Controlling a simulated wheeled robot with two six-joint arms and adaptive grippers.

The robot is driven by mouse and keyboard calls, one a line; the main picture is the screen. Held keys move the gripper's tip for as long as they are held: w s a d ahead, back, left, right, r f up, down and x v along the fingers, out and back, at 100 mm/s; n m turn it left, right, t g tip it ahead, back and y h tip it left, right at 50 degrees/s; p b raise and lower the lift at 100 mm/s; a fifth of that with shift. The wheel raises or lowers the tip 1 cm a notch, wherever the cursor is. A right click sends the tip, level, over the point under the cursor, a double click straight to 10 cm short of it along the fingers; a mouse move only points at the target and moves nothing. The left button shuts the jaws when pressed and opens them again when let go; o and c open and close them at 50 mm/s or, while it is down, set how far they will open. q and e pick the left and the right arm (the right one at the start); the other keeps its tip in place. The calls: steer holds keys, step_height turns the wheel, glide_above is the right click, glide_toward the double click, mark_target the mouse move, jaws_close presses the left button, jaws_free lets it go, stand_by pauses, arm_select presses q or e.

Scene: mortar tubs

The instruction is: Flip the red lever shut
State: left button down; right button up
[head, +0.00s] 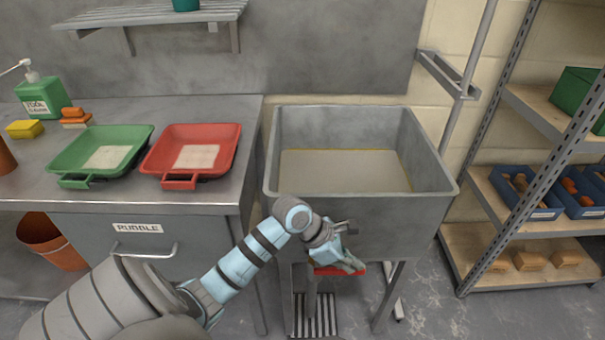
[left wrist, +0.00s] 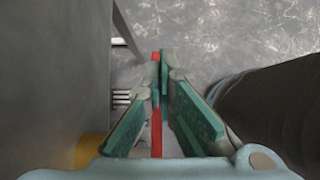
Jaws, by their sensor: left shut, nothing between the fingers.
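The red lever (head: 327,271) sits low at the front of the grey tub (head: 440,207), partly hidden by my left gripper. My left gripper (head: 356,266) is right at the lever, below the tub's front wall. In the left wrist view the lever (left wrist: 156,135) is a thin red strip running up between the green-padded fingers. The fingertips of the left gripper (left wrist: 165,58) are together with nothing held. Whether they touch the lever I cannot tell. My right gripper is not in view.
A floor grate (head: 314,318) lies below the tub, near a tub leg (head: 386,298). A steel bench with a green pan (head: 75,158) and a red pan (head: 220,143) stands left. A shelf rack (head: 500,225) stands right. The floor between rack and tub is clear.

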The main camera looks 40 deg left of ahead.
arm_select(q)
steer(key=shift+s+f, duration=0.3)
steer(key=shift+f, duration=0.1)
steer(key=shift+r, duration=0.1)
steer(key=r+p, duration=0.1)
steer(key=r, duration=0.1)
steer(key=r+p, duration=0.3)
steer(key=r, duration=0.1)
steer(key=shift+w+p, duration=0.35)
step_height(320, 180, up, 9)
steer(key=p, duration=0.1)
steer(key=shift+d+f, duration=0.15)
steer(key=shift+f, duration=0.05)
